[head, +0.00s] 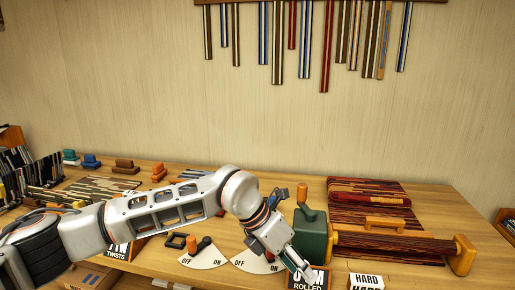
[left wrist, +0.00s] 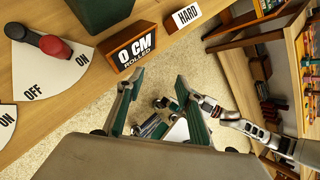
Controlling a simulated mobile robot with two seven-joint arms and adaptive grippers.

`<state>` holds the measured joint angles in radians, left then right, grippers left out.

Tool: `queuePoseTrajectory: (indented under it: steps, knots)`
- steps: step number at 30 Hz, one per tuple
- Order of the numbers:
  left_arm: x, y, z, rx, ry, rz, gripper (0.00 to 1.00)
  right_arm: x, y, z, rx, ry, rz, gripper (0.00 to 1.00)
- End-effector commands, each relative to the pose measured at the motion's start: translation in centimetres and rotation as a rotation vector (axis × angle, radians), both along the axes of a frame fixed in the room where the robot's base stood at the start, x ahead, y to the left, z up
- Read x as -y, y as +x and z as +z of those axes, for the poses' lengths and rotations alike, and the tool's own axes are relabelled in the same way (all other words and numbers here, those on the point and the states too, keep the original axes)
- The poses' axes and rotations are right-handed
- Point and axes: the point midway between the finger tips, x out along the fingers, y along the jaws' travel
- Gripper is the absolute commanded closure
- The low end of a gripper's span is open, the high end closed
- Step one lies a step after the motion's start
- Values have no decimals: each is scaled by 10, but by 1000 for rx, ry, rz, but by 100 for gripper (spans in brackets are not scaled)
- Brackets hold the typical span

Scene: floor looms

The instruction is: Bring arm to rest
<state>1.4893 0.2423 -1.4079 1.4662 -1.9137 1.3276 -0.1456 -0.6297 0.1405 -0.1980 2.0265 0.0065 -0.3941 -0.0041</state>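My left arm reaches in from the left in the head view. Its gripper (head: 300,264) hangs at the table's front, just in front of the green block-shaped device (head: 311,236) and by the "0 CM ROLLED" sign (head: 310,279). In the left wrist view the two green-faced fingers of the left gripper (left wrist: 157,98) stand well apart with nothing held between them. They show against the floor, off the table's edge, near the "0 CM" sign (left wrist: 137,47).
The wooden table (head: 470,210) carries ON/OFF dials (head: 203,257), a striped woven roll with orange handles (head: 395,246), woven mats (head: 365,190) and several coloured blocks. Striped strips (head: 325,45) hang on the wall. A shelf (left wrist: 250,70) stands at right in the wrist view.

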Motion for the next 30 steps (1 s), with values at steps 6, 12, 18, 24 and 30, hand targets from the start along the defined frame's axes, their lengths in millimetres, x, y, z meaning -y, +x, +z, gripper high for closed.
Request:
queuePoseTrajectory:
  steps: [6,12,18,24,30]
  knots:
    - [59,-72,4,-240,-312,-23,64,0,4,5,6,3,-1,57]
    - [95,-115,41,-510,-675,57,64,-1,3,8,3,7,-1,57]
    - [92,-114,77,-770,-1014,243,64,-4,-2,11,-2,15,0,57]
    - [52,-82,81,-1008,-1304,527,64,-6,-5,13,-8,20,0,57]
    - [-14,-47,37,-1219,-1527,901,64,-6,-5,15,-10,23,-1,57]
